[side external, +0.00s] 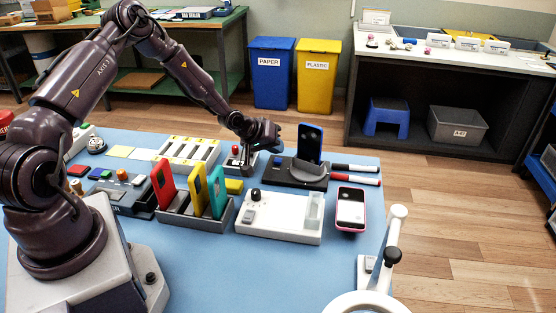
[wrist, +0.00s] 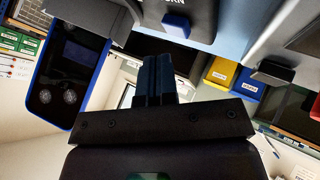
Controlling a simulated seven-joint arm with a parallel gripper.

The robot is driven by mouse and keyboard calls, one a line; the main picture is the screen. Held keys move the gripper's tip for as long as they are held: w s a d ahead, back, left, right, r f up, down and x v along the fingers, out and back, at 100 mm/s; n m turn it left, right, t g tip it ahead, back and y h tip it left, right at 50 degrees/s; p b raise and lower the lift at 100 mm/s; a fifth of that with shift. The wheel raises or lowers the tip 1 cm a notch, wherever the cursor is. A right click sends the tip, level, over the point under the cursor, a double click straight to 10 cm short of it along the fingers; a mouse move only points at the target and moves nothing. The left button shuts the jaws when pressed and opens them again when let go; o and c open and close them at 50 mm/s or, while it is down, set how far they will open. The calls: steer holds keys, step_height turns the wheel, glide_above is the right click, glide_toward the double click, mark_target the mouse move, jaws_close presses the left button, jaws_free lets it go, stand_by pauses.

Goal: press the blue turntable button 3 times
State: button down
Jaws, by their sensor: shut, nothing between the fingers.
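The turntable (side external: 292,180) is a dark base with a curved stand, and a blue-edged phone (side external: 311,143) stands upright on it. The phone also shows at the left of the wrist view (wrist: 70,65). The blue button (wrist: 176,25) sits on the base near lettering that is partly cut off. In the side view the blue button (side external: 277,161) shows small at the base's left. My gripper (wrist: 157,62) is shut and empty, with its fingertips just short of the button in the wrist view. In the side view my gripper (side external: 278,145) hangs above the base's left end; contact is not visible.
A joystick box (side external: 236,160) with a red knob stands just left of my gripper. A rack of red, yellow and teal phones (side external: 192,216), a white tester box (side external: 278,222) and a pink-edged phone (side external: 351,209) lie nearer. Two markers (side external: 355,180) lie right of the turntable.

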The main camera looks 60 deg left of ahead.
mark_target(276, 159)
steer(key=shift+r, duration=2.4)
steer(key=s+d+r+m+g+y, duration=0.1)
steer(key=s+d+r+m, duration=0.2)
steer(key=r, duration=0.4)
steer(key=s+d+r+m+g, duration=0.1)
steer(key=s+d+r, duration=0.3)
steer(key=s+r, duration=0.15)
steer(key=s+d+r+m+g+y, duration=0.1)
steer(key=s+d+r+m, duration=0.15)
steer(key=r, duration=0.45)
steer(key=s+d+r+m, duration=0.1)
steer(key=s+d+r, duration=0.2)
steer(key=s, duration=0.6)
steer(key=s+d+r+m+h, duration=0.1)
steer(key=s+d+r, duration=0.2)
steer(key=s, duration=0.7)
steer(key=shift+s+d+g+h, duration=0.3)
steer(key=shift+d, duration=0.6)
